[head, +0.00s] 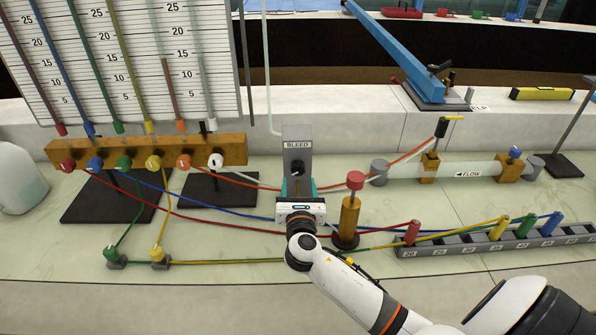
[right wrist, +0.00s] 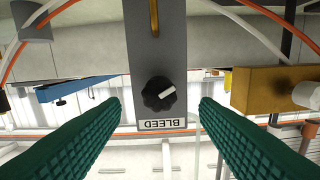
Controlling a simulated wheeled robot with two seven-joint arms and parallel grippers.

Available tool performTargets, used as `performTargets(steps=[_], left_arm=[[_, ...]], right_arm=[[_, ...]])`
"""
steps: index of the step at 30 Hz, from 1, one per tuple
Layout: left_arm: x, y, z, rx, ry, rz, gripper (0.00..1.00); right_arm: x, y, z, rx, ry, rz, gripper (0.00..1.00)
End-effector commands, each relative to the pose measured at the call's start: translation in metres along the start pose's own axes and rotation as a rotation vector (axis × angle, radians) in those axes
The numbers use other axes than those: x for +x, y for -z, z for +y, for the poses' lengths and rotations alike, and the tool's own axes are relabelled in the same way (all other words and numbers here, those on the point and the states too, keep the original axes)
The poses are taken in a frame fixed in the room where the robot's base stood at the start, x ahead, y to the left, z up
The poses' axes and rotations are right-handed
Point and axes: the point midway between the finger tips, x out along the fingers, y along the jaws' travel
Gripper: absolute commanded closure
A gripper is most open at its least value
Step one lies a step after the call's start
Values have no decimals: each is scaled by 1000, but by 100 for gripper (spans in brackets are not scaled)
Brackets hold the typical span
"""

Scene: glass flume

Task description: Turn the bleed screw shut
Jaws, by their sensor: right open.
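The bleed screw is a black knob (head: 297,168) with a white pointer mark, on a grey upright block (head: 297,135) labelled BLEED. In the right wrist view the knob (right wrist: 159,94) shows upside down, its white mark pointing up and right. My right gripper (head: 298,187) is in front of the block, slightly below the knob in the head view. Its green ridged fingers (right wrist: 160,110) are open and empty, spread to either side of the block in the wrist view. The knob appears between them, with no finger touching it. My left gripper is not in view.
A brass manifold (head: 130,150) with coloured knobs stands left of the block. A brass post with a red top (head: 355,182) stands close to the right of my gripper. Coloured tubes cross the bench. A grey numbered rack (head: 470,244) lies at right.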

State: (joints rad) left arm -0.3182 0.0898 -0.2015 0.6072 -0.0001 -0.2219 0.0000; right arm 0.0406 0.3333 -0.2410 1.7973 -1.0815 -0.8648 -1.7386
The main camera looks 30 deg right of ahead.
Motion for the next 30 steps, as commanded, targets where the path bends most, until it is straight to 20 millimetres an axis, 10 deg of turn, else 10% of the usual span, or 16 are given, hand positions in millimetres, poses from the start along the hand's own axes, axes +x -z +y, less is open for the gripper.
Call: performTargets(steps=[9,21,30], left_arm=[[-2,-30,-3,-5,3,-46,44],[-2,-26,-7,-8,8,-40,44],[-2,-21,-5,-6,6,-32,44]], right_arm=[[48,0,0,1,-1,0,44],[55,0,0,2,-1,-1,44],[55,0,0,2,-1,-1,88]])
